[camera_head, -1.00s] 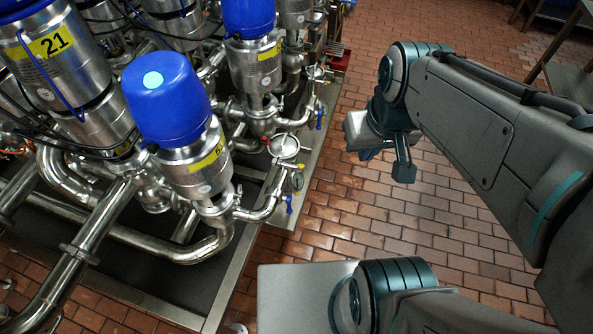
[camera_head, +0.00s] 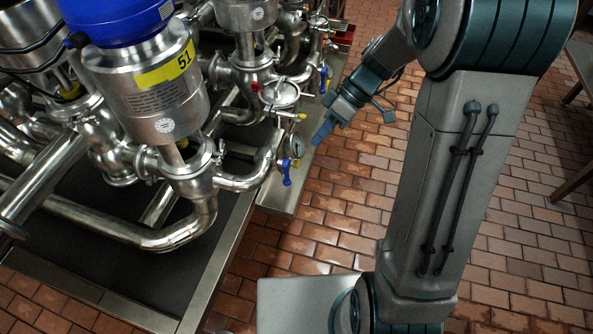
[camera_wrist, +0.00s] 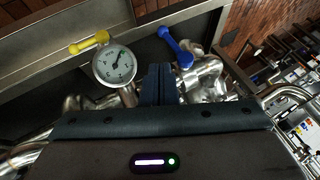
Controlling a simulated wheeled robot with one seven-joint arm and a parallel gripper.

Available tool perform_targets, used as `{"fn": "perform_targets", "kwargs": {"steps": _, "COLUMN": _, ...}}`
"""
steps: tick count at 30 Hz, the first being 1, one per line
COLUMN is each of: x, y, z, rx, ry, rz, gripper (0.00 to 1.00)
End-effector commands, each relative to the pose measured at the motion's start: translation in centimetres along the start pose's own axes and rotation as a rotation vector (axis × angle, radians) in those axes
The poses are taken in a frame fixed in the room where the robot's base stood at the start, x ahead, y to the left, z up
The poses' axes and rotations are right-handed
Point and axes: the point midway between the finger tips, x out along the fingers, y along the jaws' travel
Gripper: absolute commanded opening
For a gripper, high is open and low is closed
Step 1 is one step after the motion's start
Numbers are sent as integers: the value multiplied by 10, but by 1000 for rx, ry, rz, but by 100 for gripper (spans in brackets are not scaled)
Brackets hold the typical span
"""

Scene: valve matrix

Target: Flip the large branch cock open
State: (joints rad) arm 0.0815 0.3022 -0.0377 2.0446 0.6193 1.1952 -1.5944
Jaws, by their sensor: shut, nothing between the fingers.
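A blue-handled branch cock (camera_head: 287,172) sits on the near pipe at the skid's edge, below a small dial gauge (camera_head: 296,146) in the head view. A second blue-handled cock (camera_head: 323,79) is farther back; I cannot tell surely which one the task means. My gripper (camera_head: 322,133) is shut and empty, in the air to the right of the pipes, between the two cocks in the picture. In the wrist view, its closed fingers (camera_wrist: 160,84) point between a dial gauge (camera_wrist: 114,65) and a blue lever (camera_wrist: 177,47). No contact with the lever shows.
A small yellow handle (camera_wrist: 88,42) is beside the gauge in the wrist view. The valve marked 51 (camera_head: 150,85) and steel pipes crowd the left. The brick floor (camera_head: 330,225) is clear right of the skid. A table (camera_head: 580,75) stands at the right edge.

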Motion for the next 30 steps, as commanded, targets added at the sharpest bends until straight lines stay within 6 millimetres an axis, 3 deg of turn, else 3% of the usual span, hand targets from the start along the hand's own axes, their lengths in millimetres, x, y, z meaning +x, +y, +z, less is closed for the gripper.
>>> {"fn": "perform_targets", "kwargs": {"steps": 14, "x": 7, "y": 3, "z": 0, "rx": -15, "ry": 6, "rz": -7, "gripper": 0}}
{"fn": "perform_targets", "kwargs": {"steps": 30, "x": 92, "y": 3, "z": 1, "rx": -14, "ry": 5, "rz": -8, "gripper": 0}}
